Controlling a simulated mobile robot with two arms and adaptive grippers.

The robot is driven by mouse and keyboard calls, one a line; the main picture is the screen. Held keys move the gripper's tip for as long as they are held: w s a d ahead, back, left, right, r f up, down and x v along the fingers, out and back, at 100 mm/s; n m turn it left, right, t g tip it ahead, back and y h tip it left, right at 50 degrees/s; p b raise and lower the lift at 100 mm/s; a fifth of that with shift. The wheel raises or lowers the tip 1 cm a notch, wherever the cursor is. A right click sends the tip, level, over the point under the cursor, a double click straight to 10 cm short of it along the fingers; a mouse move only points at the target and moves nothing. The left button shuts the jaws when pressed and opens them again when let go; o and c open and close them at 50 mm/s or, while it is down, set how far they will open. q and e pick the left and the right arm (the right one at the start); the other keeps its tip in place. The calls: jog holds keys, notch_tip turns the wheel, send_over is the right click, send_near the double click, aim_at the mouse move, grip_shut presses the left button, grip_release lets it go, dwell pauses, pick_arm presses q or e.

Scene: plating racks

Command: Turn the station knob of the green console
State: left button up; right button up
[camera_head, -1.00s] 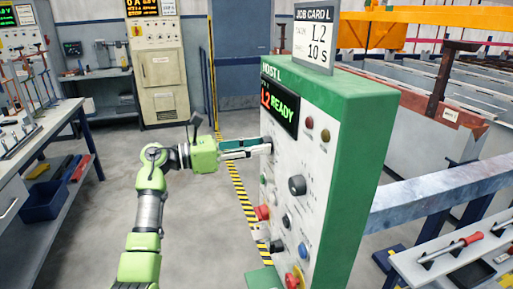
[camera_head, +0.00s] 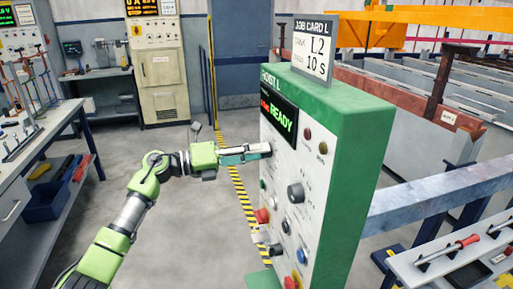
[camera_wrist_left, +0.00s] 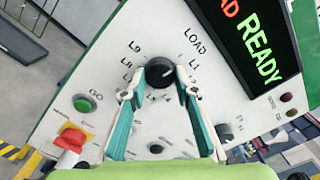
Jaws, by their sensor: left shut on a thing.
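The green console (camera_head: 352,130) stands in the middle with a pale front panel. Its black station knob (camera_wrist_left: 159,71) is ringed by labels including LOAD and L1; a pale mark on it seems to point toward LOAD. My left gripper (camera_head: 268,149) reaches the panel from the left. In the left wrist view its two fingers (camera_wrist_left: 160,92) are shut on the knob, one on each side. The console display (camera_head: 278,116) shows a red word and green READY; in the left wrist view (camera_wrist_left: 245,37) the red word ends in AD. My right gripper is not in view.
A job card (camera_head: 313,48) on top reads L2, 10 s. A workbench (camera_head: 40,130) stands left; tanks stand right.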

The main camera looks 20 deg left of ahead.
pick_arm(q)
jog(key=shift+n+p, duration=0.45)
jog(key=shift+n, duration=0.45)
jog(key=o, duration=1.1)
jog(key=shift+a, duration=0.1)
jog(key=v, duration=1.2)
